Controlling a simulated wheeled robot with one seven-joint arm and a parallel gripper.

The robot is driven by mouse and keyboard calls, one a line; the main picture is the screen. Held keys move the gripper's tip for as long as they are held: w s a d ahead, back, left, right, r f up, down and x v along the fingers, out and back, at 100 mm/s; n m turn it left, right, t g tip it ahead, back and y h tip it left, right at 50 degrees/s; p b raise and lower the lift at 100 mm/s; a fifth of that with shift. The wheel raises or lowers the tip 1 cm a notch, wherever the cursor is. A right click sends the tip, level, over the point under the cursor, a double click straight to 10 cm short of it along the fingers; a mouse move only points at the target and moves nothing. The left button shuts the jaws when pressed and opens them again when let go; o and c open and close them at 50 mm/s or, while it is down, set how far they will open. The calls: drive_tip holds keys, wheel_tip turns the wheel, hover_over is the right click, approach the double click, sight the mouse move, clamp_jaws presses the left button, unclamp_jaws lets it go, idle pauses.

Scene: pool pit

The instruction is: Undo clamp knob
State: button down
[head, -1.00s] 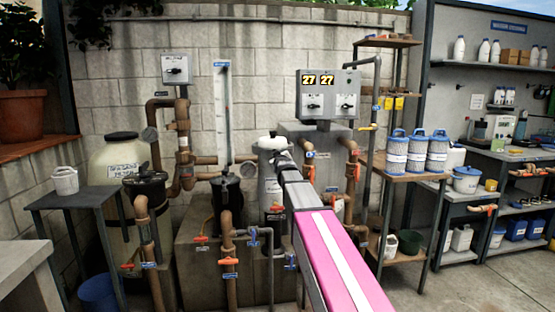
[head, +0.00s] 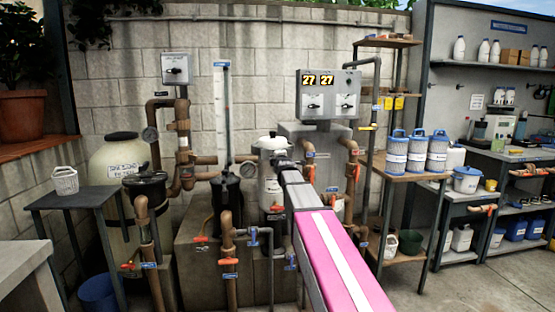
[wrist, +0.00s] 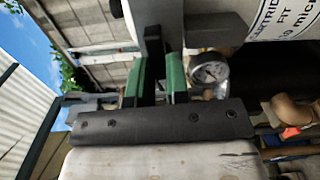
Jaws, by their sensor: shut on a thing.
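The cartridge filter is a white tank (head: 268,187) with a pale lid, against the wall behind my arm in the head view. In the wrist view its lettered label (wrist: 285,18) and a pressure gauge (wrist: 209,73) show at the upper right. My gripper (wrist: 159,68) has green finger pads and is shut on a dark, upright clamp knob (wrist: 152,38) beside the tank. The lower part of the knob is hidden between the pads. In the head view my arm hides most of the gripper and the knob.
Brown pipes (head: 228,255) with orange valves stand left of the filter. A grey control box (head: 328,95) hangs above it to the right. A wooden shelf (head: 405,175) with several blue-lidded tubs stands at the right. The concrete floor at the front right is clear.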

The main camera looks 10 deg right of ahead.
drive_tip(key=n, duration=1)
drive_tip(key=shift+m, duration=0.5)
drive_tip(key=c, duration=1)
unclamp_jaws()
drive_tip(key=s, duration=0.7)
